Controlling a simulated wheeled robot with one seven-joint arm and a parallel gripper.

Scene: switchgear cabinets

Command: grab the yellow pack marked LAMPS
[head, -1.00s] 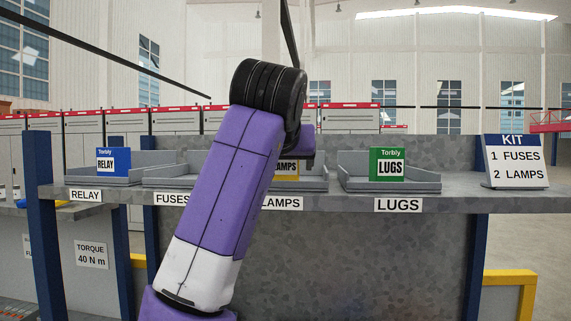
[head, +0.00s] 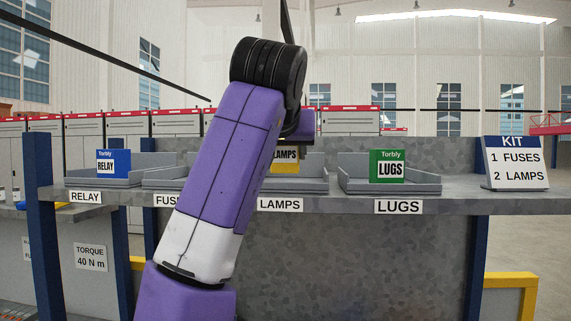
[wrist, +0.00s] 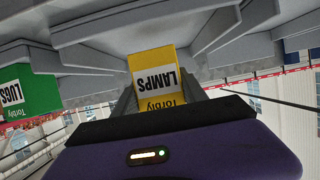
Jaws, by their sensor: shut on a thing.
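The yellow pack marked LAMPS (head: 284,165) shows partly behind my arm in the head view, a little above its grey tray (head: 308,186). In the wrist view the yellow LAMPS pack (wrist: 154,76) appears upside down, between the two fingers of my gripper (wrist: 156,92). The gripper is shut on the pack. In the head view my arm hides the pack's left part and most of the gripper.
A green LUGS pack (head: 388,166) sits in the tray to the right, and a blue RELAY pack (head: 113,163) in the tray at left. My arm covers much of the FUSES tray (head: 163,180). A KIT sign (head: 515,163) reads 1 FUSES, 2 LAMPS.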

